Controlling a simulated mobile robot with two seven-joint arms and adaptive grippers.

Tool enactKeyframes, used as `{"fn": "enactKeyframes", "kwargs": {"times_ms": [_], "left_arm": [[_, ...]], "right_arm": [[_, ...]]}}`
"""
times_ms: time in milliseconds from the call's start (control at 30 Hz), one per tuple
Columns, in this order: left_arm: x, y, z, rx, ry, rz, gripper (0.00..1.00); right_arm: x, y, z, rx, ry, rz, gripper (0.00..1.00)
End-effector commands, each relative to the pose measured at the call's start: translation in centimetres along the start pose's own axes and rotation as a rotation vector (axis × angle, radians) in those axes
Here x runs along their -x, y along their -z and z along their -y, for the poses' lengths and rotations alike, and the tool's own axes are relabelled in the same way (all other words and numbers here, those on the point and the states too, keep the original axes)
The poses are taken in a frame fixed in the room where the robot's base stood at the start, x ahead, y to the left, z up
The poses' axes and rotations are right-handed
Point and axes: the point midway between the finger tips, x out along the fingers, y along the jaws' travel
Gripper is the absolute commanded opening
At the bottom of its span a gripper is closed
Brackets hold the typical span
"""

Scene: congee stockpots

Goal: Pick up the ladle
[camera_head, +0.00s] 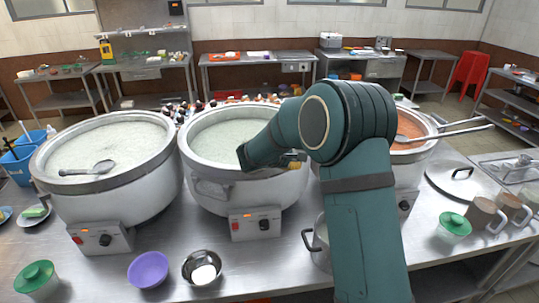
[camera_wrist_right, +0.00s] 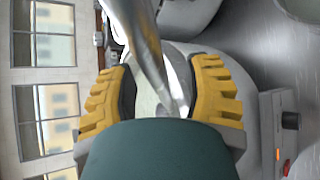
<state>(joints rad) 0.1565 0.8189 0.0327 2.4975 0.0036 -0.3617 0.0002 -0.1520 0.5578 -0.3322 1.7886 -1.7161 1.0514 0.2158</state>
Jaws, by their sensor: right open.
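A metal ladle (camera_head: 88,168) lies across the left stockpot (camera_head: 110,185), its bowl in the pale congee. My right gripper (camera_head: 290,164) is over the front rim of the middle stockpot (camera_head: 245,190), partly hidden by my own arm. In the right wrist view, the yellow-padded fingers of this gripper (camera_wrist_right: 160,68) are apart. A shiny metal bar (camera_wrist_right: 145,40), which looks like a ladle handle, runs down between them. I cannot tell whether it touches either finger, and its lower end is hidden. My left gripper is not in view.
A third stockpot (camera_head: 413,150) with reddish contents and long handles (camera_head: 460,128) over its rim stands at right. A purple bowl (camera_head: 148,269), a metal bowl (camera_head: 202,267) and a green-lidded container (camera_head: 36,278) stand in front. Mugs (camera_head: 483,215) and a lid (camera_head: 462,180) are at right.

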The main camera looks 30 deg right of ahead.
Motion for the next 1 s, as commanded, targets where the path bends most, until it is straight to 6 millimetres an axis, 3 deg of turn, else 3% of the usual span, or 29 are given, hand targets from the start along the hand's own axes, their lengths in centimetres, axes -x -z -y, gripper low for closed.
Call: {"fn": "enactKeyframes", "kwargs": {"times_ms": [67,200,233,767,1000], "left_arm": [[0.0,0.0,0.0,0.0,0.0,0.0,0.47],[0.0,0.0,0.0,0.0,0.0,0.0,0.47],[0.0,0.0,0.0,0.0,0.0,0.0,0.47],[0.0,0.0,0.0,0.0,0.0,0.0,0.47],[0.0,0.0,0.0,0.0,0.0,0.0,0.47]], "right_arm": [[0.0,0.0,0.0,0.0,0.0,0.0,0.53],[0.0,0.0,0.0,0.0,0.0,0.0,0.04],[0.1,0.0,0.0,0.0,0.0,0.0,0.0],[0.2,-0.1,-0.3,-0.002,-0.001,-0.002,0.0],[1.7,-1.6,-3.4,-0.007,-0.004,-0.003,0.0]]}}
